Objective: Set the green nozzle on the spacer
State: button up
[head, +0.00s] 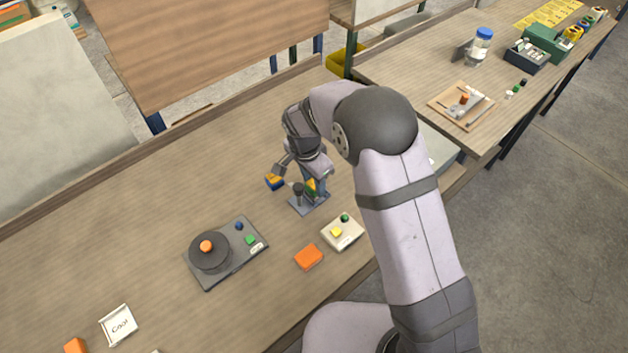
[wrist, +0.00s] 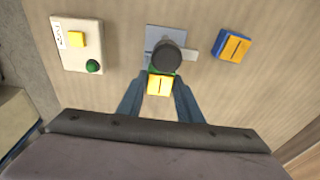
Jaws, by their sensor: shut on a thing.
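My gripper (wrist: 160,88) is shut on a small green piece with a yellow slotted top (wrist: 160,83), which I take to be the green nozzle. In the head view the green and yellow piece (head: 311,188) shows at my gripper, partly hidden by the fingers. It is right beside a grey metal plate (wrist: 153,36) with a dark round-headed post (wrist: 170,57); I cannot tell whether it touches them. The plate also shows in the head view (head: 301,206). I cannot tell which part is the spacer. A similar blue piece with a yellow top (wrist: 234,47) stands apart, right of the plate.
A white box (wrist: 70,60) with a yellow square and a green knob stands left of the plate. An orange block (head: 308,257) and a dark device with a round disc (head: 208,256) lie nearby. The wooden bench (head: 120,230) has free room at the left.

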jog(key=shift+f, duration=0.25)
dwell(0.4)
jog(key=o, duration=1.2)
jog(key=shift+s+a+r+b, duration=0.15)
jog(key=shift+r+b, duration=0.3)
jog(key=shift+r, duration=0.75)
jog(key=shift+s+a+r+b, duration=0.1)
jog(key=shift+r+b, duration=0.35)
jog(key=shift+r, duration=0.75)
jog(key=shift+s+a+r+b, duration=0.15)
jog(key=shift+r+b, duration=0.3)
jog(key=shift+r, duration=0.75)
